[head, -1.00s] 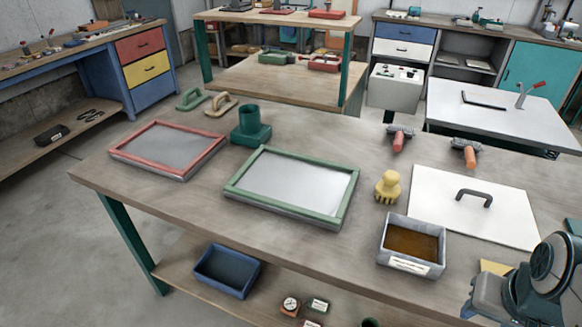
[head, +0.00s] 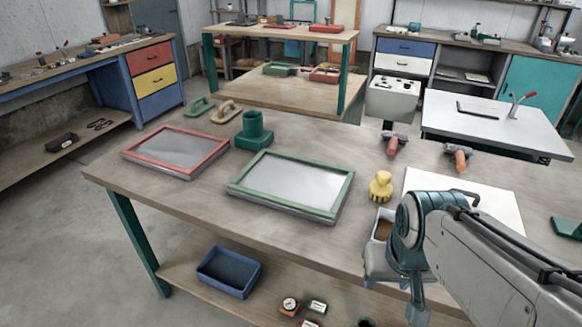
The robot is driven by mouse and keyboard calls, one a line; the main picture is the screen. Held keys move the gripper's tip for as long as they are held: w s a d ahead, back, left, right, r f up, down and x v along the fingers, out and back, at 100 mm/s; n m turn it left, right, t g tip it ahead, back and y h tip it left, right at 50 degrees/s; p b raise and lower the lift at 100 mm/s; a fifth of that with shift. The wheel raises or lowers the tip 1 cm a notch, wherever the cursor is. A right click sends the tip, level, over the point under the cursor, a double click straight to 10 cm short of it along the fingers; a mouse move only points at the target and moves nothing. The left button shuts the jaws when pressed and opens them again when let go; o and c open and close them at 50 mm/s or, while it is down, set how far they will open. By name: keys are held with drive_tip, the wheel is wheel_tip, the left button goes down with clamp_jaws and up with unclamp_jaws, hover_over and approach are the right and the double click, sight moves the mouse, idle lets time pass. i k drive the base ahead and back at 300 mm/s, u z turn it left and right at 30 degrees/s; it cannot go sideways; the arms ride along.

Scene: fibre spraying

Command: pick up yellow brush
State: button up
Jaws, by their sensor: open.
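The yellow brush (head: 381,187) stands on the workbench, right of the green-framed screen, with its knob up and its bristles or prongs down. It is fully visible, and nothing holds it. My gripper (head: 412,300) is open and points down at the bench's front edge, below and slightly right of the brush in the picture. It is apart from the brush and appears empty. My wrist hides part of the gripper, so its far side is unclear.
A grey bin (head: 381,226) of brown material is mostly hidden behind my wrist. My arm also covers much of a white board (head: 480,192). A green-framed screen (head: 290,183) lies left of the brush. Bare bench surrounds the brush's left side.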

sight(381, 188)
drive_tip(key=z, duration=2.75)
drive_tip(key=k, duration=1.25)
drive_tip(key=u, duration=1.7)
drive_tip(key=i, duration=1)
